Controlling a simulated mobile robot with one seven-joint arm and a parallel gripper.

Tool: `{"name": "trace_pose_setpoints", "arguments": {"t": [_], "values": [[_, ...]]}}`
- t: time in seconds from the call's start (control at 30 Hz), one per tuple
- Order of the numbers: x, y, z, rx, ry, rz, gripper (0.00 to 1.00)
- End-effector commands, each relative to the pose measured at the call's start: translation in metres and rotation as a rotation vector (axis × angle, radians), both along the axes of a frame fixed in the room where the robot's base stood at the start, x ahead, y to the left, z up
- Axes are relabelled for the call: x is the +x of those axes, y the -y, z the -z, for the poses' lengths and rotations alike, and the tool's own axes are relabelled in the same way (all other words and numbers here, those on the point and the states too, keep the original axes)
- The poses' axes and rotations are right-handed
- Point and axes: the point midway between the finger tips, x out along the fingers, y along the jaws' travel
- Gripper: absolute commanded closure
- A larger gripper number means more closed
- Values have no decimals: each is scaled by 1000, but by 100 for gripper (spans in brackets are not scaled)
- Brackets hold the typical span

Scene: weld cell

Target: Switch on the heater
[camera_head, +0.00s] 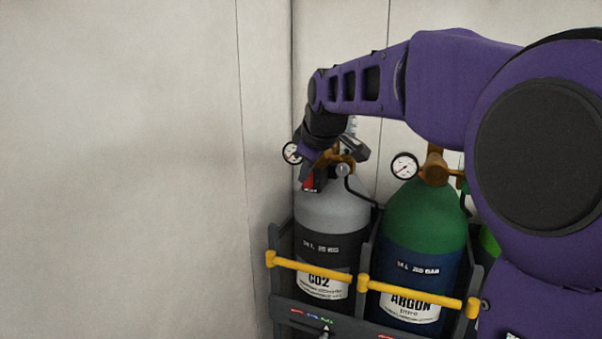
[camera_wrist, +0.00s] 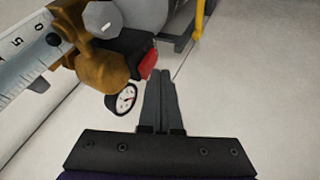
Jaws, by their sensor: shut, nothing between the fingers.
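The heater looks to be the small black box (camera_wrist: 128,42) on the brass regulator of the grey CO2 cylinder (camera_head: 333,212). A red part (camera_wrist: 149,62), which may be its switch, is on the side facing my fingers. Red also shows low on the regulator in the head view (camera_head: 308,183). My gripper (camera_wrist: 161,73) is shut and empty. In the wrist view its tips lie just right of and below the red part; I cannot tell whether they touch. In the head view the fingers are not clearly visible among the dark parts. The switch position cannot be told.
The brass regulator (camera_wrist: 104,68), a round gauge (camera_wrist: 121,99) and a scaled clear tube (camera_wrist: 22,72) crowd my fingers' left. A green argon cylinder (camera_head: 425,222) with its own gauge stands to the right. Yellow bars (camera_head: 310,268) cross the rack front. Walls stand behind and left.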

Motion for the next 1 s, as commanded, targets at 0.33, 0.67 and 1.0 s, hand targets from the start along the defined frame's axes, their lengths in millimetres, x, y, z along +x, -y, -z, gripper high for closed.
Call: {"name": "trace_pose_setpoints", "arguments": {"t": [0.33, 0.67, 1.0], "values": [[0, 1, -1, -1, 1, -2, 100], [3, 3, -5, 7, -18, -1, 100], [6, 4, -3, 22, -52, -1, 100]]}}
